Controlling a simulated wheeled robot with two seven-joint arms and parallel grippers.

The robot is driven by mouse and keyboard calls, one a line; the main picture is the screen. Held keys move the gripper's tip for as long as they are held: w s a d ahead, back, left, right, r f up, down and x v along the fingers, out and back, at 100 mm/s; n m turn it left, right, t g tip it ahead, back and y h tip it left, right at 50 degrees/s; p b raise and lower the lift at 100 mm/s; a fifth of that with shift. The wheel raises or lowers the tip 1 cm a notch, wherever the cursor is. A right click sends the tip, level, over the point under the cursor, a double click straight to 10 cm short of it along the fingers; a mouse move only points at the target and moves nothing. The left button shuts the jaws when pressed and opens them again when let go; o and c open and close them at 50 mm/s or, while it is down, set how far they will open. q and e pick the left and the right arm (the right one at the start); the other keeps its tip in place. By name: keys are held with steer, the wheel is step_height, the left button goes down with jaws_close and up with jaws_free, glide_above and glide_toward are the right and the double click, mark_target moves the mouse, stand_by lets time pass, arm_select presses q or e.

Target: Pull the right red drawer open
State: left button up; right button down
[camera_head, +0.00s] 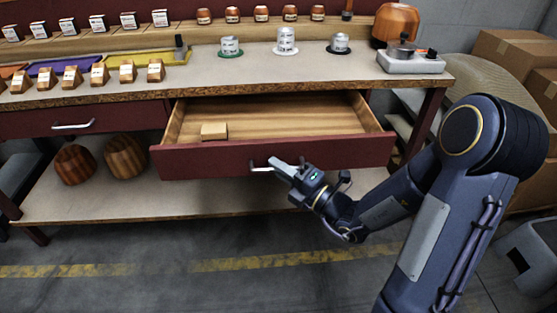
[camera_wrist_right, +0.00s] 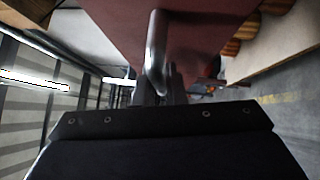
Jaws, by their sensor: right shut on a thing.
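The right red drawer (camera_head: 330,153) is pulled well out from under the workbench, so its wooden inside shows. A small wooden block (camera_head: 214,131) lies in it towards the left. My right gripper (camera_head: 276,168) is at the drawer's front and shut on its metal handle (camera_head: 262,169). In the right wrist view the handle (camera_wrist_right: 156,50) runs down to the fingers, beside the red drawer front (camera_wrist_right: 200,35). The fingertips are partly hidden there. My left gripper is not in view.
The left red drawer (camera_head: 95,119) is closed, with its own handle (camera_head: 72,126). Wooden hat blocks (camera_head: 125,157) stand on the lower shelf (camera_head: 150,200). Cardboard boxes (camera_head: 515,50) stand at the right. The floor in front is clear.

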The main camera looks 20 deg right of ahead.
steer(key=shift+s, duration=0.35)
steer(key=c, duration=1.8)
jaws_free()
steer(key=shift+o, duration=0.2)
steer(key=p+v, duration=0.1)
steer(key=v, duration=0.6)
steer(key=shift+s+d, duration=0.15)
steer(key=shift+s, duration=0.2)
